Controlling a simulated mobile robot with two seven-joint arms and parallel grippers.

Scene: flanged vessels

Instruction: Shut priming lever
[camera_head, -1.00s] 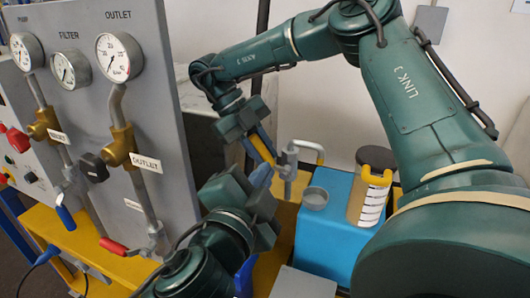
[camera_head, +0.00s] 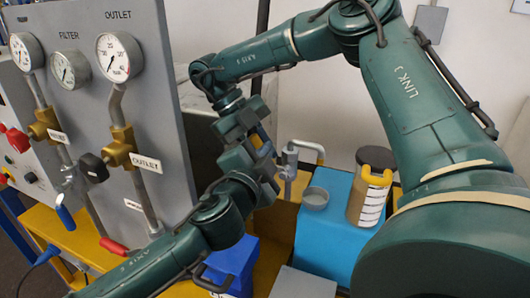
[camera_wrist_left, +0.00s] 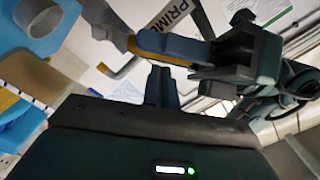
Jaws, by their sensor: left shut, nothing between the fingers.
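A yellow strip (camera_head: 256,139), which may be the priming lever's grip, shows between my two grippers, mostly hidden. In the left wrist view a yellow-orange piece (camera_wrist_left: 134,46) lies at the tip of my right gripper's dark blue finger, near a plate lettered "PRIMI" (camera_wrist_left: 172,14). My left gripper (camera_head: 266,153) is shut and empty, just below my right gripper (camera_head: 256,134); its closed fingers also show in the left wrist view (camera_wrist_left: 161,78). Whether the right fingers are closed on the yellow piece is unclear. A grey post (camera_head: 289,167) with a bent pipe stands just right.
The grey gauge panel (camera_head: 85,105) with brass valves stands on the left, a red-handled lever (camera_head: 113,246) low on it. A blue tank (camera_head: 325,222) with a striped container (camera_head: 371,188) stands on the right. Both arms crowd the middle.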

